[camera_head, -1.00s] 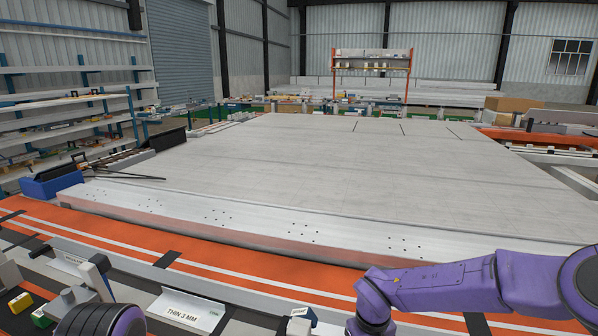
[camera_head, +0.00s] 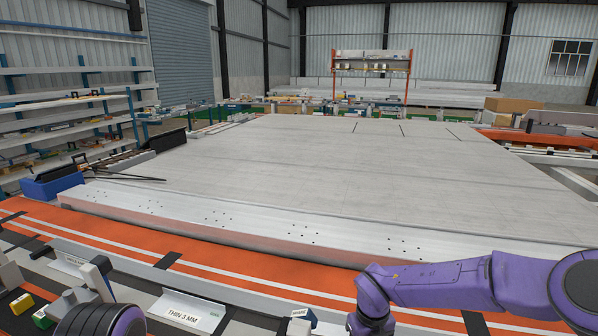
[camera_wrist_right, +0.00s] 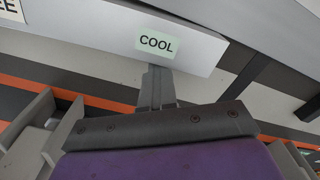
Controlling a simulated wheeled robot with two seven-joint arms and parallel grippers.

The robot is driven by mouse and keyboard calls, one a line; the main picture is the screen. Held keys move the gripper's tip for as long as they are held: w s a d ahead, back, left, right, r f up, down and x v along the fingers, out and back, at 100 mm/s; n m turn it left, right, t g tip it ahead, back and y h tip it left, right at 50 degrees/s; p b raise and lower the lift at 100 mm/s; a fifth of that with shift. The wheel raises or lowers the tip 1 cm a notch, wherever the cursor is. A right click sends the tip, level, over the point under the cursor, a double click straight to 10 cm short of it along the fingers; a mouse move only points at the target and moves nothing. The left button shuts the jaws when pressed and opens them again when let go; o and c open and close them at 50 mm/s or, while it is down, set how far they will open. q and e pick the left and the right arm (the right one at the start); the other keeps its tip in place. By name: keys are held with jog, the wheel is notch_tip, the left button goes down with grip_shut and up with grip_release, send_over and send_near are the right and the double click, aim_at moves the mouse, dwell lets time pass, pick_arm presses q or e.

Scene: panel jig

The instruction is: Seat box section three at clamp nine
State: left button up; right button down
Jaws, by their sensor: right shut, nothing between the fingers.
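A long pale metal beam (camera_head: 270,223) with groups of small holes lies along the near edge of the large panel in the head view. No number shows on it, so I cannot tell whether it is box section three. No clamp marked nine can be made out. My right gripper (camera_wrist_right: 157,88) is shut and empty in the right wrist view, pointing at a pale bar with a "COOL" label (camera_wrist_right: 157,43); I cannot tell whether they touch. In the head view my right arm comes in from the right and its gripper is out of frame. My left gripper is not in view.
The wide flat panel (camera_head: 340,165) is bare. An orange strip (camera_head: 150,243) runs along its near side. A "THIN 3 MM" tray (camera_head: 187,312), a grey upright fixture (camera_head: 98,277) and small coloured blocks stand at the near left. A blue bin (camera_head: 52,183) sits at the left.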

jog(key=shift+w+r, duration=0.1)
jog(key=shift+w, duration=0.15)
jog(key=shift+s+a, duration=0.15)
jog(key=shift+s, duration=0.6)
jog(key=shift+s+a+r, duration=0.1)
jog(key=shift+s, duration=0.05)
notch_tip(320, 180, up, 8)
jog(key=p, duration=0.6)
jog(key=shift+f+p, duration=0.2)
jog(key=shift+p, duration=0.15)
